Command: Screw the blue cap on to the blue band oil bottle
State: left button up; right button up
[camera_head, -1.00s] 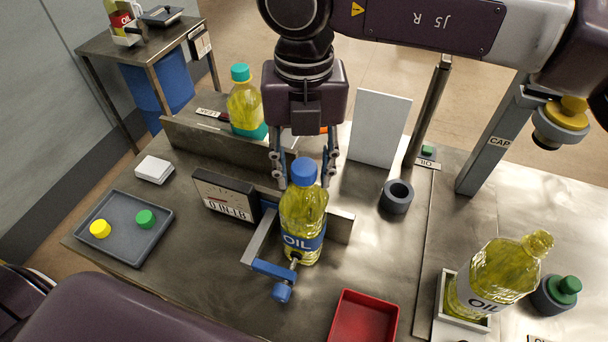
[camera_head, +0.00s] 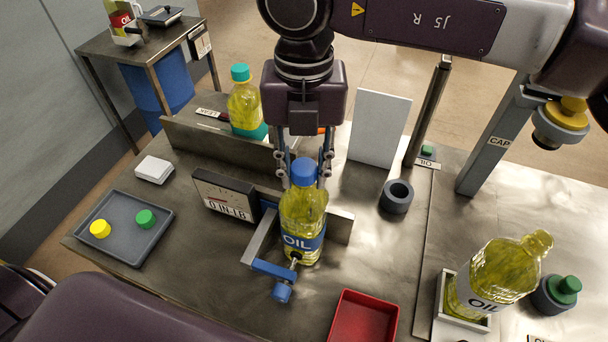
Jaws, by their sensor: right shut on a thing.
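The blue band oil bottle (camera_head: 302,213) stands upright in the clamp (camera_head: 273,266) with the blue handle, in the middle of the table. The blue cap (camera_head: 304,171) sits on top of its neck. My right gripper (camera_head: 305,177) comes down from above and behind, with its fingers on both sides of the blue cap, shut on it. Whether the cap is threaded on cannot be seen. My left gripper is not in view; part of my own arm shows at the lower left.
A display reading 0 IN-LB (camera_head: 226,196) stands left of the bottle. A grey tray (camera_head: 125,245) holds a yellow and a green cap. A red bin (camera_head: 363,318) lies in front. A grey ring (camera_head: 396,197) and an uncapped oil bottle (camera_head: 500,275) are to the right.

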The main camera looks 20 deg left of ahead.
jog(key=m, duration=0.4)
jog(key=shift+m, duration=0.4)
jog(key=m, duration=0.5)
jog(key=o, duration=0.7)
jog(key=n, duration=1.2)
